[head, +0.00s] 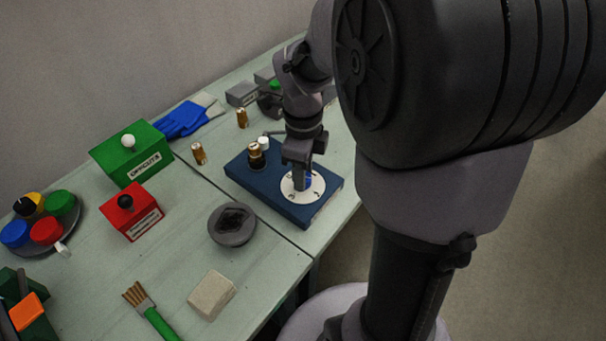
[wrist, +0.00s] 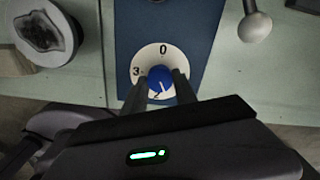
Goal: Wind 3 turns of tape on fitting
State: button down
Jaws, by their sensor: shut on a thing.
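A blue base block (head: 271,184) sits on the table and bears a white dial plate (head: 316,191) near its right end. In the wrist view the dial plate (wrist: 149,57) shows a 0 at the top and a 3 at the left. A blue knob (wrist: 160,78) stands at its middle, with a white mark toward the bottom. My gripper (wrist: 162,84) is shut on the knob from above; it also shows in the head view (head: 300,184). A brass fitting (head: 256,155) on a dark mount and a white roll (head: 263,142) stand at the block's left end.
Two brass fittings (head: 198,153) (head: 242,118) stand on the table. A green box (head: 131,155), a red box (head: 131,212), a grey dish (head: 232,224), a beige block (head: 211,295) and a brush (head: 150,309) lie around to the left. Blue gloves (head: 181,121) lie behind.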

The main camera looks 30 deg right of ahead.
jog(key=m, duration=0.4)
jog(key=c, duration=1.2)
grip_release()
